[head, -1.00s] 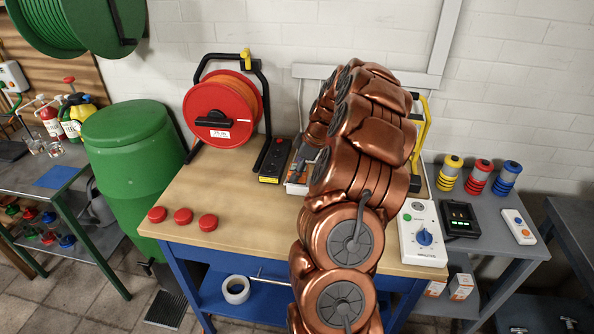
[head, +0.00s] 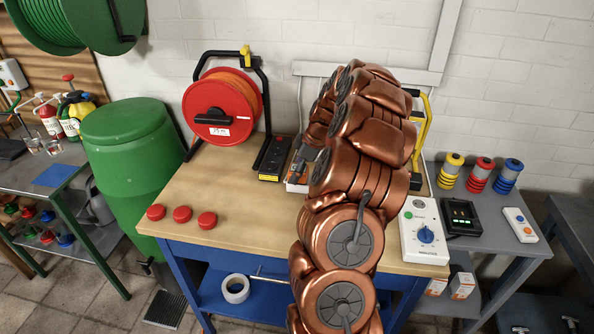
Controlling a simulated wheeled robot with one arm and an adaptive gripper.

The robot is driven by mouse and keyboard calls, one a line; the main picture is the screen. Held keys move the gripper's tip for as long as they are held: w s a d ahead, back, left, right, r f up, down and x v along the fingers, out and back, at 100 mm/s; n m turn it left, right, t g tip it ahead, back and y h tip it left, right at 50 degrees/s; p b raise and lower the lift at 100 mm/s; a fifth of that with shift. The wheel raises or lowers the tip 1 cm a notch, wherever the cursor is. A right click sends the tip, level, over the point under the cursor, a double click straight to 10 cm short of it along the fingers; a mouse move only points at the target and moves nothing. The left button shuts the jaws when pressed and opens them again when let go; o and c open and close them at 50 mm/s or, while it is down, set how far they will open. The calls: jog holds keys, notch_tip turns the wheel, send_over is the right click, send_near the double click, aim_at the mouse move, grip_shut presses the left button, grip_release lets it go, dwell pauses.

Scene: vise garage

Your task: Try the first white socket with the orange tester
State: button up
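My copper arm reaches over the wooden workbench (head: 225,188) and hides much of its middle. My gripper (head: 298,171) shows only in part at the arm's left edge, low over a white and orange item (head: 293,187). Whether they touch, and whether the fingers hold anything, I cannot tell. The orange tester cannot be made out for certain. The white sockets cannot be made out clearly; the area behind the arm is hidden.
A red cable reel (head: 221,104) and a black power strip (head: 275,158) stand left of my gripper. Red caps (head: 182,214) lie at the front left. A white timer box (head: 424,232) with a blue knob sits right of the arm. The bench's front left is mostly clear.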

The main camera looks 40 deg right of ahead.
jog(key=o, duration=0.5)
jog(key=v, duration=1.2)
jog(key=shift+a, duration=0.15)
dwell(0.3)
